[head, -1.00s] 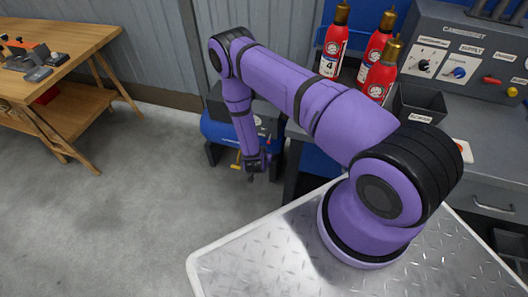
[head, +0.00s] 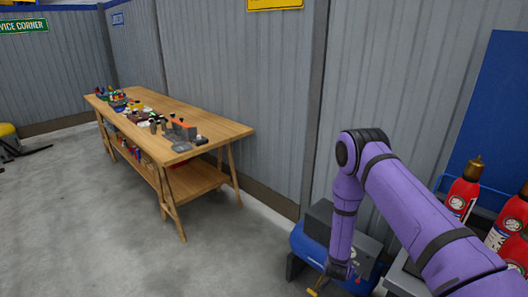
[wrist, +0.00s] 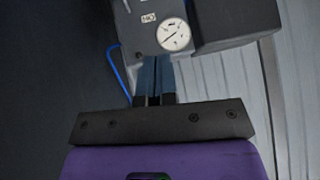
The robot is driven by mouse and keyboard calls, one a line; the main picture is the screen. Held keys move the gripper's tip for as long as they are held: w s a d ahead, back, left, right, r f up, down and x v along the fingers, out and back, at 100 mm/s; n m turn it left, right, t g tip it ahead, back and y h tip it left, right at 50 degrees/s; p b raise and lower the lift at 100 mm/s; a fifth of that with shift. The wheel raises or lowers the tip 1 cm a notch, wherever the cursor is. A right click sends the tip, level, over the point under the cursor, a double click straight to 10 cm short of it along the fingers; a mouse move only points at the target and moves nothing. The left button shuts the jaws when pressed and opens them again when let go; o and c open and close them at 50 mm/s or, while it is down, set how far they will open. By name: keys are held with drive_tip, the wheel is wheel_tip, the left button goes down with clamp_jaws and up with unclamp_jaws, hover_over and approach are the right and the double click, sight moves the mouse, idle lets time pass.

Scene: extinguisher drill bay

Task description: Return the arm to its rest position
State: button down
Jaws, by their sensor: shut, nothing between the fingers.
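My purple arm (head: 405,200) is bent at its elbow in the right part of the head view, with the forearm hanging down. My gripper (head: 338,270) is at its lower end, pointing down in front of the blue compressor. In the wrist view my gripper (wrist: 154,88) shows its two dark fingers together, with nothing between them. A round white gauge on a grey box (wrist: 174,34) is beyond the fingertips. The distance between the fingertips and the box cannot be told.
The blue compressor (head: 309,247) stands on the floor by the wall. Red extinguishers (head: 459,199) stand at the right. A wooden workbench (head: 222,128) with tools and small parts is at the left. The grey floor (head: 90,225) in front of it is clear.

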drive_tip(key=w+a+r+n+y, duration=0.1)
drive_tip(key=w+a+r+y, duration=0.1)
drive_tip(key=r, duration=1.6)
drive_tip(key=w+a+r+n+y, duration=0.2)
drive_tip(key=r, duration=1.5)
drive_tip(key=s+r+n+y, duration=0.1)
drive_tip(key=s+r+n, duration=0.1)
drive_tip(key=s+r, duration=0.85)
drive_tip(key=s+r+n+y, duration=0.1)
drive_tip(key=s+r, duration=0.6)
drive_tip(key=r, duration=0.6)
drive_tip(key=s+d+r+n+g, duration=0.1)
drive_tip(key=s+r, duration=0.1)
drive_tip(key=s, duration=0.9)
drive_tip(key=s+d+r+n+h, duration=0.1)
drive_tip(key=s+d+r, duration=0.1)
drive_tip(key=s, duration=0.9)
drive_tip(key=shift+d+r+n+g, duration=0.3)
drive_tip(key=shift+r+g, duration=0.1)
drive_tip(key=shift+r, duration=0.3)
